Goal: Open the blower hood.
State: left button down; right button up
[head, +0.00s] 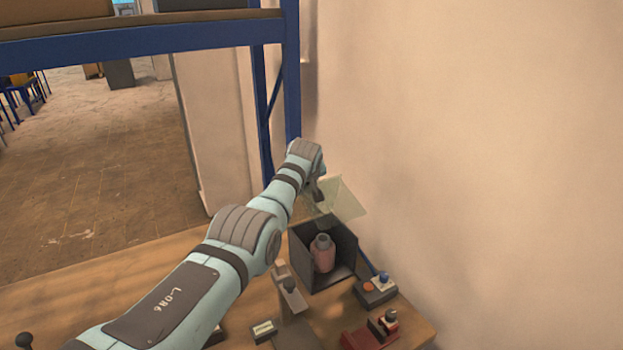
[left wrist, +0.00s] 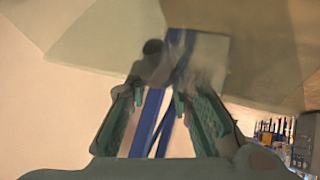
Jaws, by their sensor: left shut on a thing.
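The blower hood (head: 345,198) is a clear, pale yellowish cover. In the head view it stands tilted up above the back of a dark open-topped box (head: 297,262). A pinkish bottle (head: 322,254) stands inside the box. My left gripper (head: 319,193) is at the left edge of the hood, above the box. In the left wrist view my left gripper (left wrist: 162,97) is closed on part of the hood, near a dark rounded knob (left wrist: 152,52); the exact contact is blurred. The hood's clear panels (left wrist: 105,40) fill the top of that view. My right gripper is not in view.
The box stands on a wooden table (head: 60,290) near a beige wall (head: 480,150). A control box with blue and orange buttons (head: 376,289) is at its right, and a red device (head: 370,333) is in front. A blue rack post (head: 291,80) rises behind my arm.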

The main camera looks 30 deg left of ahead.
pick_arm(q)
jog(key=shift+s+a+f, duration=0.1)
jog(key=shift+s+f, duration=0.1)
jog(key=shift+f, duration=0.25)
dwell(0.3)
jog(key=c, duration=1.4)
grip_release()
jog(key=shift+a, duration=0.15)
jog(key=v, duration=1.1)
jog(key=shift+r, duration=0.35)
jog(key=shift+a, duration=0.15)
